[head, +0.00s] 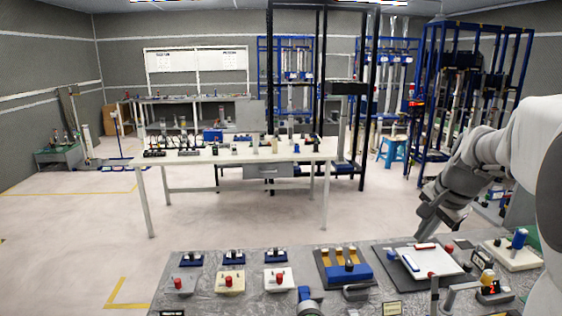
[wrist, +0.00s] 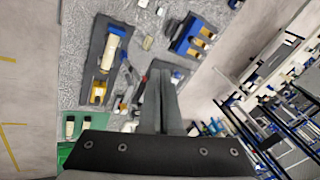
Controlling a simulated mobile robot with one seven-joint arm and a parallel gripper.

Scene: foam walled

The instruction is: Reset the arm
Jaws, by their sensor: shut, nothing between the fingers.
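My gripper (head: 424,232) is at the right side of the head view, at the end of my white and grey arm, above the back right part of the grey bench (head: 225,272). In the wrist view my gripper (wrist: 165,72) points away from the camera with its two dark fingers together. Nothing shows between the fingers. The fingers hide part of the bench beneath. I cannot tell the exact height of the fingertips above the bench.
On the bench, a dark board with a white plate (head: 428,262) lies near my gripper, left of a white block with a blue knob (head: 516,248). A blue and orange fixture (head: 344,268) and several red-button boxes (head: 230,282) stand further left. A long white table (head: 225,158) stands behind, across open floor.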

